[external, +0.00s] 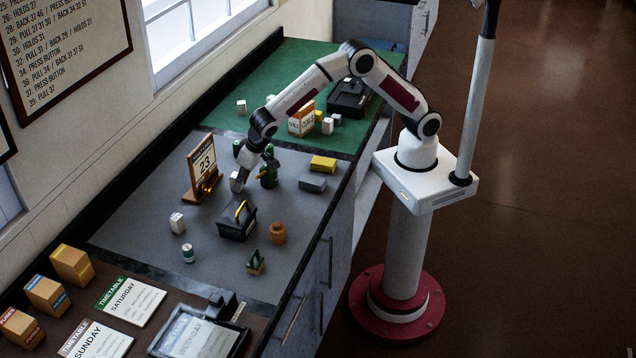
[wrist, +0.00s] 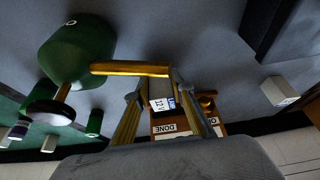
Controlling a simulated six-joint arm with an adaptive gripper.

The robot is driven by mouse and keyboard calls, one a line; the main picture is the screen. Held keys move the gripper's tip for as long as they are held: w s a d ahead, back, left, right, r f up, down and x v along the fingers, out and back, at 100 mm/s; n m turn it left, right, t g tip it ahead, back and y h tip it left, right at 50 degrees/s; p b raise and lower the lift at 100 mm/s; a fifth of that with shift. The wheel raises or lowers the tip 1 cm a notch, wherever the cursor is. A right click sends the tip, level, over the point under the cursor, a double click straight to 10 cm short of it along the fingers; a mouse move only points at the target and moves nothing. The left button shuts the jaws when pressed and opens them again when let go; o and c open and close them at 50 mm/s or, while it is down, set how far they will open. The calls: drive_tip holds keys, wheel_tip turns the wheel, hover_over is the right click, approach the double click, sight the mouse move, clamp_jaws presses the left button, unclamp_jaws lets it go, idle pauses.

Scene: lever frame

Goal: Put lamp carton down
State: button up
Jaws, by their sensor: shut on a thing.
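In the wrist view the carton (wrist: 162,92), with a blue patch and "12V" print, sits between the two fingers (wrist: 160,108). Whether its underside touches the mat is hidden. The green oil can (external: 268,176) stands close on the right; in the wrist view its body (wrist: 78,52) and yellow spout (wrist: 130,69) lie very near the fingers.
A black toolbox (external: 237,222) with a yellow handle is in front. Another white carton (external: 177,223), an orange-brown jar (external: 278,233) and yellow and grey blocks (external: 323,163) stand around.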

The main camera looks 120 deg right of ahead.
wheel_tip(320, 180, up, 9)
drive_tip(key=shift+r, duration=0.15)
idle(0.4)
drive_tip(key=shift+d, duration=0.1)
idle(0.6)
drive_tip(key=shift+s+d, duration=0.1)
drive_tip(key=shift+d, duration=0.45)
drive_tip(key=s+d+r+m+g, duration=0.15)
drive_tip(key=s+d, duration=0.25)
drive_tip(key=d, duration=0.4)
drive_tip(key=s+d+r+m+h, duration=0.1)
drive_tip(key=s+d+m, duration=0.1)
drive_tip(key=s+d, duration=0.35)
drive_tip(key=s+d+r+m, duration=0.1)
drive_tip(key=s+d+m, duration=0.15)
drive_tip(key=d, duration=0.75)
drive_tip(key=s+d+f+m+g, duration=0.1)
drive_tip(key=s+d+m, duration=0.2)
drive_tip(key=s, duration=0.9)
drive_tip(key=s+d+f+m+g, duration=0.2)
drive_tip(key=s+d+m, duration=0.2)
drive_tip(key=s, duration=0.9)
drive_tip(key=d, duration=0.2)
drive_tip(key=shift+d+f, duration=0.15)
drive_tip(key=shift+d, duration=0.15)
